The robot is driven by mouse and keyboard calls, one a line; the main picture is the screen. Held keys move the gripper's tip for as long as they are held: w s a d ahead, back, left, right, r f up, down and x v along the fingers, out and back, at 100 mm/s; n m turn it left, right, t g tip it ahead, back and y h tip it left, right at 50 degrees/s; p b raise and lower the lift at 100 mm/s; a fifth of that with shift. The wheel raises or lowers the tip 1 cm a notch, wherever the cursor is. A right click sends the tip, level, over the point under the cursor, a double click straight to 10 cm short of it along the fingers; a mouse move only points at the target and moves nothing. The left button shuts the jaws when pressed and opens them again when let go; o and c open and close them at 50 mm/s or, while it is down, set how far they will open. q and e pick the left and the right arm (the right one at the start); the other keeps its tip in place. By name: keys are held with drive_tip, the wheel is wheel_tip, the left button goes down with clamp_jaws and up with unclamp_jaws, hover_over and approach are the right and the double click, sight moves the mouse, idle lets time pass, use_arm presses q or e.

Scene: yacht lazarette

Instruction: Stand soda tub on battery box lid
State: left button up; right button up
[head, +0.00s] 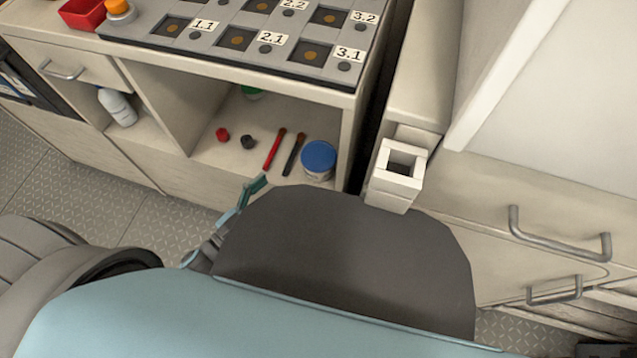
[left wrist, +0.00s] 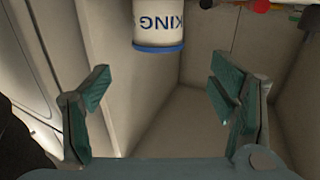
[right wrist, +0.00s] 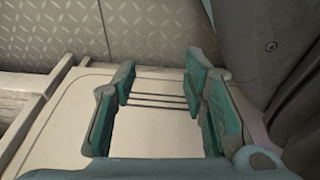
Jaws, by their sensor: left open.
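The soda tub (head: 318,163) is white with a blue lid and stands upright in the open shelf, near its right wall. In the left wrist view the tub (left wrist: 158,22) shows upside down with part of its lettering, beyond my fingers. My left gripper (left wrist: 160,72) is open and empty, apart from the tub. In the head view only part of it shows, below the shelf, with my arm hiding the rest. My right gripper (right wrist: 158,75) is open and empty above a pale panel; it is not visible in the head view. I cannot identify the battery box lid.
A white bottle (head: 117,107) stands further left. A white square post (head: 396,182) and drawer handles (head: 560,240) are at right.

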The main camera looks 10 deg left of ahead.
sight(308, 168)
use_arm(q)
drive_tip(key=b+x, duration=0.2)
drive_tip(key=x, duration=0.7)
drive_tip(key=shift+w+d+r, duration=0.2)
drive_tip(key=shift+w+d, duration=0.05)
drive_tip(key=shift+d, duration=0.15)
drive_tip(key=b+x, duration=0.1)
drive_tip(key=x, duration=0.3)
drive_tip(key=shift+w+d+b, duration=0.1)
drive_tip(key=shift+w+b, duration=0.25)
use_arm(e)
drive_tip(key=w+a+r, duration=0.1)
drive_tip(key=w, duration=0.4)
drive_tip(key=shift+w+a+r+t, duration=0.3)
drive_tip(key=shift+a+r, duration=0.1)
use_arm(q)
drive_tip(key=c, duration=1.3)
drive_tip(key=shift+o, duration=0.2)
